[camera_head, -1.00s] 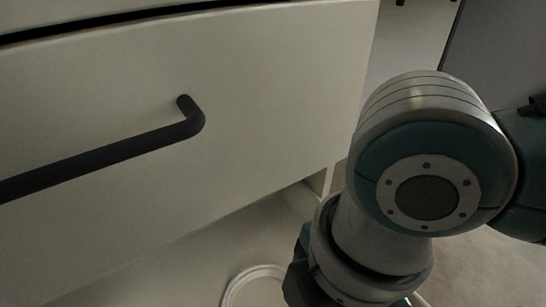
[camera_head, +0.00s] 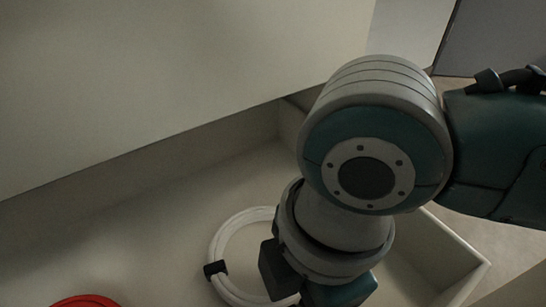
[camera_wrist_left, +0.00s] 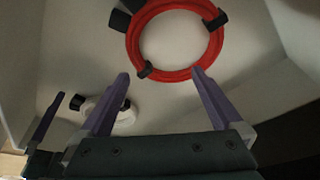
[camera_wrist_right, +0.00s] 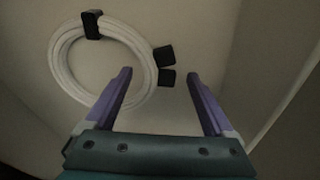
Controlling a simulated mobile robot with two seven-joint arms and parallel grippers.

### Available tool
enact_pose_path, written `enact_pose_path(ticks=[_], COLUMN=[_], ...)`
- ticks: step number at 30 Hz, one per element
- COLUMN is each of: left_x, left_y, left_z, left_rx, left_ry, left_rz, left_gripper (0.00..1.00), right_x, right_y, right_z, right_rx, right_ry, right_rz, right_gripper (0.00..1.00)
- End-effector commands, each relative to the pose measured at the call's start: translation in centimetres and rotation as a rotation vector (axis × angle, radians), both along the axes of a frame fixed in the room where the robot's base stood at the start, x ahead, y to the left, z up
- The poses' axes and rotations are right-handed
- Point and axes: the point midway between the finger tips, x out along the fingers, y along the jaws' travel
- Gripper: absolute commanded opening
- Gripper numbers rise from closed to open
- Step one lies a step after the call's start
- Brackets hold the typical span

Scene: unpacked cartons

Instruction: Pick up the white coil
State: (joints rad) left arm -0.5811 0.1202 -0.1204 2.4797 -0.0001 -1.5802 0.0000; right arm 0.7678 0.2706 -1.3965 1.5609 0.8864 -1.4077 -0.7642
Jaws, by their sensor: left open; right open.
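The white coil (camera_head: 222,232) lies flat on the floor of a pale open drawer or box, partly hidden by my right arm in the head view. In the right wrist view the coil (camera_wrist_right: 58,65) lies left of centre, with a black clip and two black ends. My right gripper (camera_wrist_right: 160,78) is open and empty; its left finger overlaps the coil's right side in that view, and I cannot tell whether they touch. My left gripper (camera_wrist_left: 160,74) is open and empty, facing a red coil; the white coil (camera_wrist_left: 92,107) shows partly behind its left finger.
The red coil (camera_wrist_left: 216,45) lies in the same drawer or box; its edge shows at the bottom of the head view (camera_head: 85,301). A large pale panel (camera_head: 150,80) overhangs the back. A side wall (camera_head: 455,250) rises on the right.

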Motion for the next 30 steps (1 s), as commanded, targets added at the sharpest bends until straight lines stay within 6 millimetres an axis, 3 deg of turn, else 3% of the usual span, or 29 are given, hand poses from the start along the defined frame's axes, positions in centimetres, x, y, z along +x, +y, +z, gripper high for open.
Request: enact_pose_path(ticks=[6,30], left_x=[0.01,0.04], left_y=[0.01,0.01], left_z=[0.05,0.08], left_rx=[0.000,0.000], left_ry=[0.000,-0.002], left_rz=[0.000,0.000], left_gripper=[1.00,1.00], right_x=[-0.01,0.01], right_y=[0.01,-0.02], right_z=[0.03,0.02], right_rx=[0.000,-0.001], right_ry=[0.000,0.000], right_rz=[0.000,-0.001], right_gripper=[0.87,0.00])
